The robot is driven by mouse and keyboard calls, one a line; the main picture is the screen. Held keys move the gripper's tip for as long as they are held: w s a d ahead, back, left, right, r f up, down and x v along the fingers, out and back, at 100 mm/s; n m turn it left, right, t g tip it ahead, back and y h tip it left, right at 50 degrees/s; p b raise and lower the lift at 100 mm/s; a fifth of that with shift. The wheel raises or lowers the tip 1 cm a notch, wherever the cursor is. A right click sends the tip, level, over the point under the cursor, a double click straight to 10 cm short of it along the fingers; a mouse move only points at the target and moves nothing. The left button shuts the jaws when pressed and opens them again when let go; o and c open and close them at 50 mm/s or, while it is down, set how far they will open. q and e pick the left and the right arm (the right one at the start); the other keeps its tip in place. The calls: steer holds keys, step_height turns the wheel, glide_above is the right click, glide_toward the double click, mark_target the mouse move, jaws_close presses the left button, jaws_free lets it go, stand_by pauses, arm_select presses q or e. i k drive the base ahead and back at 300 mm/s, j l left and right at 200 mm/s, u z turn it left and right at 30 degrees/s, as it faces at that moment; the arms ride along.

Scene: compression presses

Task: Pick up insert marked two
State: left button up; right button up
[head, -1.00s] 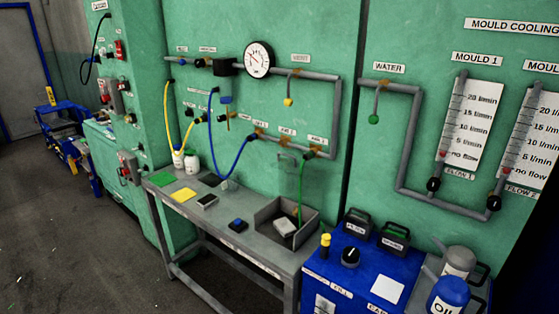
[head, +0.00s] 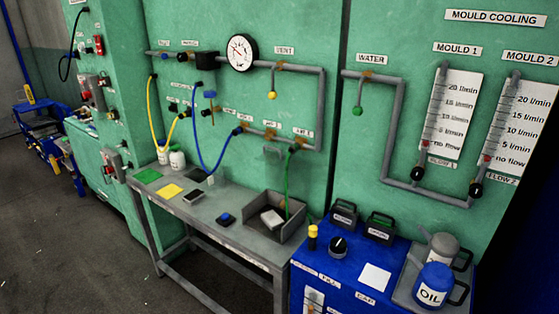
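No insert with a readable mark "two" shows in the head view. Small blocks that could be inserts are on the grey workbench (head: 205,221). One is a dark block with a grey top (head: 193,196), and one is a small black and blue block (head: 225,218). A pale grey block (head: 272,217) lies inside the open grey tray (head: 292,232) at the bench's right end. Any marks on them are too small to read. Neither of my grippers is in view.
Green (head: 147,176) and yellow (head: 170,190) mats lie on the bench's left part, near two white bottles (head: 177,159). A green hose (head: 288,185) hangs into the tray. A blue cabinet (head: 345,268) with an oil can (head: 431,287) stands at right. Floor (head: 80,240) is open at left.

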mark_target(274, 221)
steer(key=z, duration=0.3)
steer(key=i+j+z, duration=0.1)
steer(key=j+z, duration=1.25)
